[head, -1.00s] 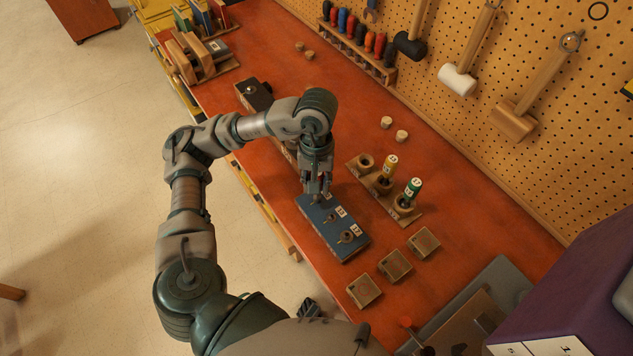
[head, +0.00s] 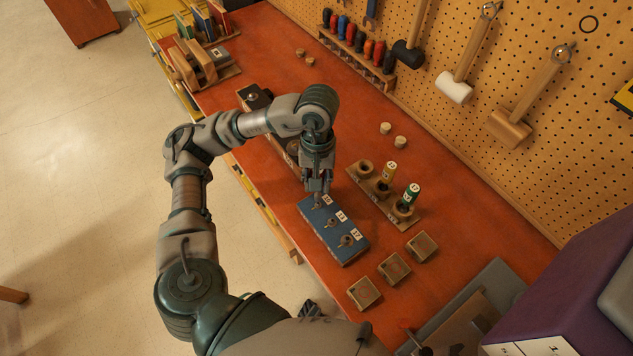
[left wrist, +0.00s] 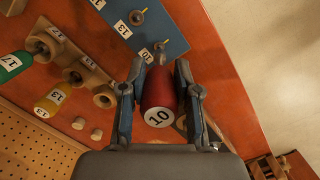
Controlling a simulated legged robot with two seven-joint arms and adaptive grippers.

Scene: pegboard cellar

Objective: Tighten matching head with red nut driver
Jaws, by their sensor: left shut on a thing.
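The red nut driver (left wrist: 160,88), labelled 10, is between the fingers of my left gripper (left wrist: 161,82), which is shut on its handle. In the head view my left gripper (head: 318,188) is over the far end of the blue block (head: 347,252). The block carries upright metal heads labelled 10, 13 and 17. The head by label 10 (left wrist: 160,53) shows just past the red handle in the left wrist view. I cannot tell whether the driver's tip touches it. My right gripper is not in view.
A wooden holder (head: 378,206) beside the block has an empty socket, a yellow driver (head: 388,172) labelled 13 and a green driver (head: 411,194) labelled 17. Several small wooden trays (head: 395,268) lie nearer. A pegboard with mallets (head: 455,88) stands behind. Bare red bench lies between.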

